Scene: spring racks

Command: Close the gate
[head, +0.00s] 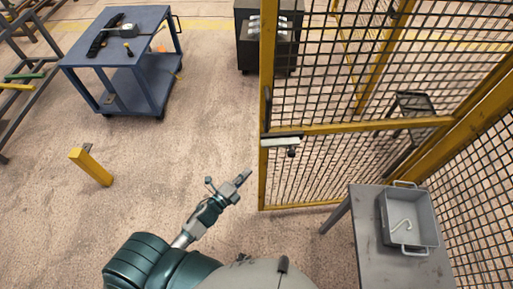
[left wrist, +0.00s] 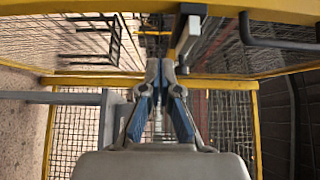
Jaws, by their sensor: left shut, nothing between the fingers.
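The gate (head: 350,129) is a yellow-framed black mesh panel in the right half of the head view. Its left upright edge stands free of any post, so it appears open. A pale latch or handle piece (head: 281,141) with a dark knob sits on that edge at mid-height. My left gripper (head: 246,175) is shut and empty, just left of and below the latch in the picture, apparently apart from the gate. In the left wrist view its closed fingers (left wrist: 167,66) point toward yellow bars and mesh. My right gripper is not in view.
A grey table (head: 375,262) with a grey tray (head: 430,225) holding a pale hook stands at lower right. A blue cart (head: 140,55) with tools and a short yellow post (head: 92,167) stand left. A dark cabinet (head: 247,50) stands behind. Floor between is clear.

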